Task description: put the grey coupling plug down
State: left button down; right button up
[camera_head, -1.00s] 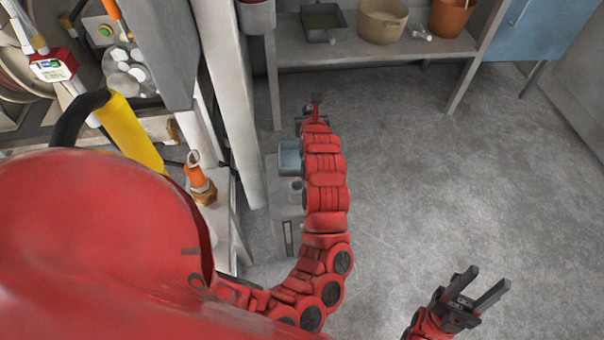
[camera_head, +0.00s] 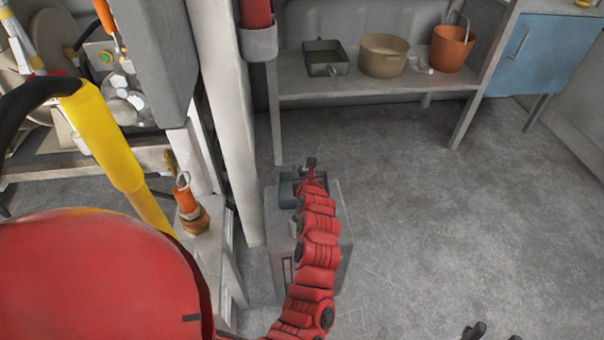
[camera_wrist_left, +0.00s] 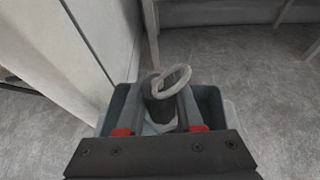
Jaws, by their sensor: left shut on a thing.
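The grey coupling plug (camera_wrist_left: 160,108), a dark grey cylinder with a pale ring on top, is between the fingers of my left gripper (camera_wrist_left: 166,110) in the left wrist view. In the head view my left gripper (camera_head: 311,164) is over a blue-grey open bin (camera_head: 287,190) on a grey cabinet (camera_head: 338,240). The bin's walls (camera_wrist_left: 211,100) surround the plug in the wrist view. I cannot tell whether the plug touches the bin's floor. My right gripper (camera_head: 494,333) shows only its two spread fingertips at the bottom edge.
A tall grey post (camera_head: 235,130) stands close left of the cabinet. A shelf (camera_head: 375,88) behind holds a grey tray (camera_head: 325,58), a tan pot (camera_head: 384,56) and an orange bucket (camera_head: 453,48). An orange fitting (camera_head: 184,196) stands at left. The floor at right is clear.

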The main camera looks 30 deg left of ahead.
pick_arm(q)
jog(key=shift+r, duration=0.1)
jog(key=shift+f, duration=0.2)
jog(key=c, duration=0.5)
grip_release()
jog(key=shift+c, duration=0.2)
jog(key=shift+r, duration=0.2)
jog(key=shift+s+d+r+p, duration=0.2)
jog(key=shift+s+d+p, duration=0.05)
jog(key=shift+p, duration=0.1)
jog(key=p+v, duration=0.3)
jog(key=v, duration=0.8)
